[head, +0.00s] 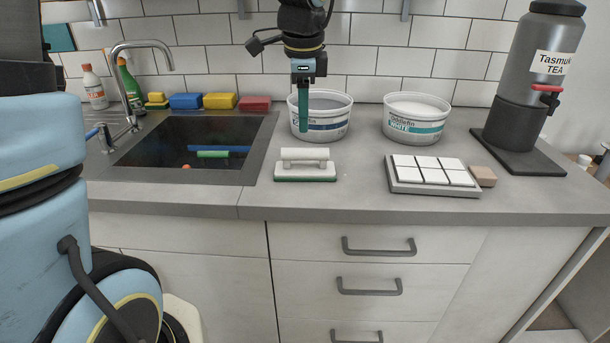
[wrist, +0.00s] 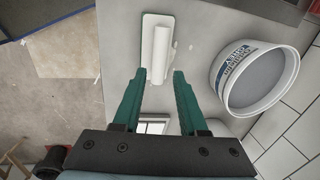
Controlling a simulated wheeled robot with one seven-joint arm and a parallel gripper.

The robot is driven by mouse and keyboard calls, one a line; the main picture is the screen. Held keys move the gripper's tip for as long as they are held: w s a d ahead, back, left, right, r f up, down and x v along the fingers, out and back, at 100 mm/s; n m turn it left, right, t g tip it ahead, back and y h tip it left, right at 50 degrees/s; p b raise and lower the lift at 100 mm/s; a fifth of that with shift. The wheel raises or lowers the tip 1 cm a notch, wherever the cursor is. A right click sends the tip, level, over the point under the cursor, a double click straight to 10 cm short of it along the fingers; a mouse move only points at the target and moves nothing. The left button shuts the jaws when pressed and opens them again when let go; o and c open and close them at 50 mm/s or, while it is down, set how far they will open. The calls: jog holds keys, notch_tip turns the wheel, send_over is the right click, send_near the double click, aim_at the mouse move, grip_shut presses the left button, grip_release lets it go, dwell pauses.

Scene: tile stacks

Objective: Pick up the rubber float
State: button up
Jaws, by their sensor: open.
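The rubber float (head: 305,165) has a whitish body and handle and a green base edge. It lies flat on the grey counter, handle up, just right of the sink. In the wrist view the float (wrist: 157,48) shows beyond my fingertips, its handle roughly in line with the gap between them. My gripper (head: 303,128) points down with green fingers, above and slightly behind the float in the head view. In the wrist view my gripper (wrist: 159,75) is open, with nothing between its fingers.
A tub of grey material (head: 330,125) stands close behind the float, also in the wrist view (wrist: 255,80). A tub of white material (head: 415,130), a board of white tiles (head: 435,190) and a tea urn (head: 545,75) stand rightward. The sink (head: 150,150) is left.

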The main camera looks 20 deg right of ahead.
aim_at(304, 149)
jog(key=f, duration=0.4)
jog(key=shift+w+d+f, duration=0.25)
jog(key=shift+d, duration=0.05)
jog(key=shift+w+d+f+p, duration=0.1)
jog(key=shift+w+f+p, duration=0.15)
jog(key=shift+f, duration=0.75)
jog(key=shift+w+f+p, duration=0.2)
jog(key=shift+f+p, duration=0.1)
jog(key=shift+f, duration=0.7)
jog(key=shift+w+d+f+p, duration=0.1)
jog(key=shift+w+f+p, duration=0.15)
jog(key=shift+f, duration=0.75)
grip_shut()
